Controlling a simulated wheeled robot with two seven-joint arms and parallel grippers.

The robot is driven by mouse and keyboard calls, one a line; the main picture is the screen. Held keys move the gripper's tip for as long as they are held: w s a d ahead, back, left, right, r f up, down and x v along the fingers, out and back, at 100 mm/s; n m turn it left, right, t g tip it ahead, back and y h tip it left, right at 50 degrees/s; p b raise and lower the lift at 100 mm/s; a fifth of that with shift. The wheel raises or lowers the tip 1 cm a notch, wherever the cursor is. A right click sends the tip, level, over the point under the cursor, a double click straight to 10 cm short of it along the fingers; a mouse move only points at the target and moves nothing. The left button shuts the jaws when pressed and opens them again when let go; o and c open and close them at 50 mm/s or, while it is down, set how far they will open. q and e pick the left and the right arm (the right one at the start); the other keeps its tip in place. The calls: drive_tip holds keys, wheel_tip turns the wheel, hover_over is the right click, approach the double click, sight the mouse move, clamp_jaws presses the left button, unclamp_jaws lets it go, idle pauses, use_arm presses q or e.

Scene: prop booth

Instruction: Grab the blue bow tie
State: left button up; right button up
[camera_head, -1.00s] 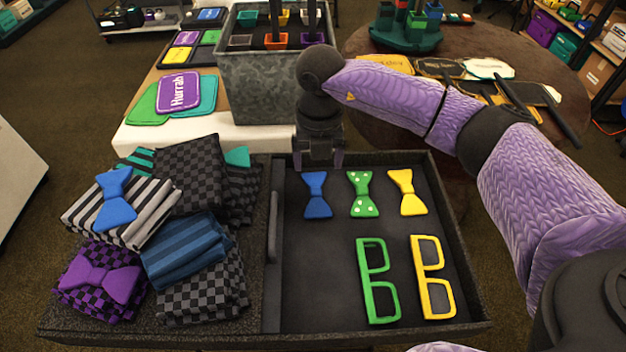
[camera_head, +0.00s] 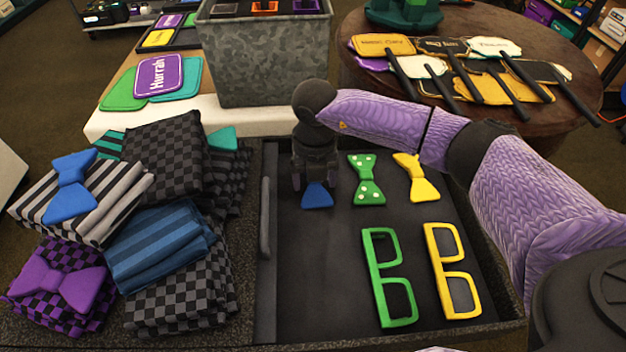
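A blue bow tie (camera_head: 317,196) lies in the dark tray (camera_head: 277,300), at the left of a row with a green dotted bow tie (camera_head: 367,180) and a yellow bow tie (camera_head: 416,178). My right gripper (camera_head: 315,182) is low over the blue bow tie, its fingers apart at either side of it. The gripper hides the upper part of the tie, so contact cannot be told. A second blue bow tie (camera_head: 70,187) lies on a striped folded cloth at the left. My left gripper is not in view.
Green glasses (camera_head: 371,278) and yellow glasses (camera_head: 435,270) lie in the tray. Folded cloths (camera_head: 165,240) and a purple bow tie (camera_head: 66,283) are piled left of the divider. A metal bin (camera_head: 265,65) stands behind. A round table (camera_head: 350,45) holds several paddle signs.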

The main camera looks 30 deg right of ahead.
clamp_jaws()
drive_tip(key=shift+r, duration=0.1)
